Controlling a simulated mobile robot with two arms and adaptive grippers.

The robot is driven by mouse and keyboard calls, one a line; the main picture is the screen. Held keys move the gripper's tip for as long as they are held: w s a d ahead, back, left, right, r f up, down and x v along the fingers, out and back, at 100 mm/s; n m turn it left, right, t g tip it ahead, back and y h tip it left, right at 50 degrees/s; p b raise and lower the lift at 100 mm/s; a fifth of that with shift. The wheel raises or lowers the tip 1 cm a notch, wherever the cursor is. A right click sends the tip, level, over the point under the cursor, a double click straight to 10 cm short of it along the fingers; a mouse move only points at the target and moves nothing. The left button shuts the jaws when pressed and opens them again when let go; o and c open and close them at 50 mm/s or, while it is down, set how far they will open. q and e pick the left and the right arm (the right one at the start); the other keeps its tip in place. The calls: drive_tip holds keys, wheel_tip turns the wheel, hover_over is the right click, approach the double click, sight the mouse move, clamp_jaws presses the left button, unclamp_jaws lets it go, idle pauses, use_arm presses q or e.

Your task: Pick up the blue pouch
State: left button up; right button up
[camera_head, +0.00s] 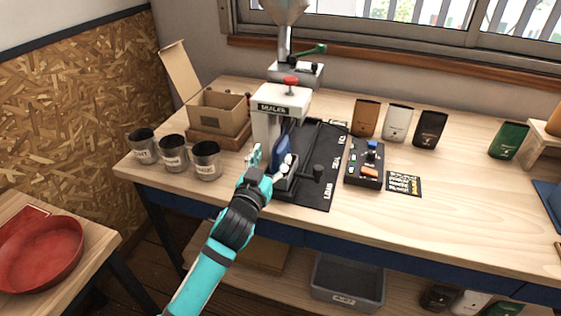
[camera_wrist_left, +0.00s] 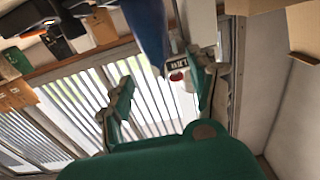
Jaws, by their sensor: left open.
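The blue pouch (camera_head: 281,150) stands upright at the white sealer (camera_head: 281,101), partly hidden by the sealer and by my gripper. My left gripper (camera_head: 257,160) is just left of and in front of it, with its jaws open. In the left wrist view the blue pouch (camera_wrist_left: 148,28) hangs in from the top edge, between and beyond the two spread green fingers of the left gripper (camera_wrist_left: 162,75). No contact with the pouch can be made out. My right gripper is in neither view.
Several metal cups, such as the right one (camera_head: 207,165), and an open cardboard box (camera_head: 218,112) stand left of the sealer. A black mat (camera_head: 318,190) and a control box (camera_head: 365,168) lie to the right. Upright pouches (camera_head: 397,122) stand at the back. The front right tabletop is clear.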

sight(281, 144)
use_arm(q)
drive_tip(key=shift+p+x, duration=0.5)
drive_tip(key=shift+x, duration=3.4)
clamp_jaws()
